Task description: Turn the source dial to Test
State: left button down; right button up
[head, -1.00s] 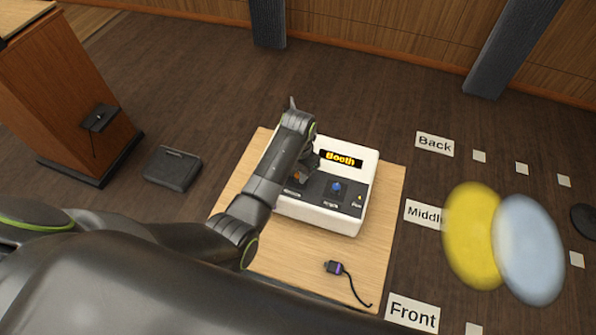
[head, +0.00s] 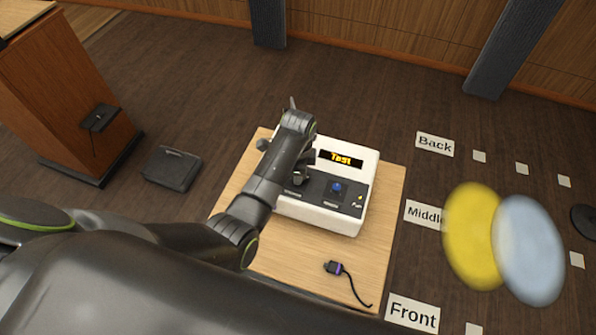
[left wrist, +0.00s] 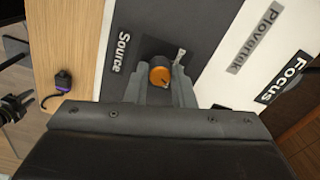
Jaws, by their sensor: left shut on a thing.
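The white console (head: 340,215) stands on the wooden table, and its amber display (head: 340,158) reads "Test". The orange source dial (left wrist: 160,72) shows in the left wrist view beside the "Source" label (left wrist: 121,52). My left gripper (left wrist: 161,78) is shut on the dial, with a finger on each side of it. In the head view my left gripper (head: 300,176) reaches down onto the console and hides the dial. A blue knob (head: 337,187) sits to the right of it on the dark panel.
A purple-marked plug with a black cable (head: 334,268) lies on the table (head: 375,262) in front of the console. Floor labels and blurred yellow (head: 470,235) and pale blue (head: 528,250) discs are at the right. A dark box (head: 172,168) lies on the floor at left.

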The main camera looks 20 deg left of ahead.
pick_arm(q)
jog(key=shift+d+m, duration=0.1)
jog(key=shift+m, duration=1.4)
jog(key=c, duration=1.2)
grip_release()
jog(key=shift+c, duration=0.2)
